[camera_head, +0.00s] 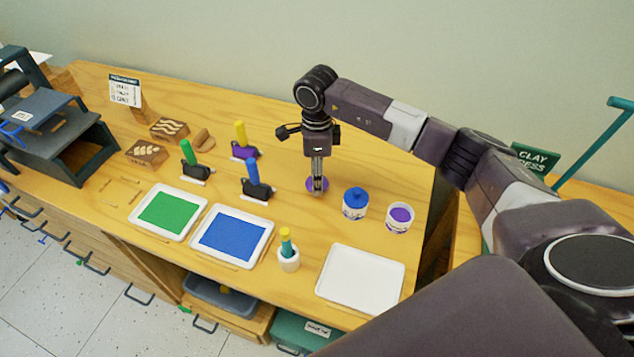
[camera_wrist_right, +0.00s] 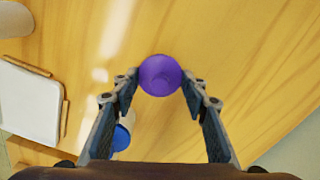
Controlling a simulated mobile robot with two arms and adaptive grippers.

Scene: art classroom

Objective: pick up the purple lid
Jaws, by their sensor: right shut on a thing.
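The purple lid (camera_head: 317,184) is a small round disc at the table's right half in the head view. In the right wrist view the purple lid (camera_wrist_right: 160,75) sits between the fingertips. My right gripper (camera_head: 317,189) points straight down and is shut on the lid; its fingers also show in the right wrist view (camera_wrist_right: 160,83). I cannot tell whether the lid touches the table. An open jar with purple paint (camera_head: 400,218) stands to the right, beyond a jar with a blue lid (camera_head: 355,203). My left gripper is not in view.
A white empty tray (camera_head: 361,278), a blue ink tray (camera_head: 231,235) and a green ink tray (camera_head: 167,212) lie along the front. Rollers with green, blue and yellow handles stand behind them. A dark press (camera_head: 60,130) is far left.

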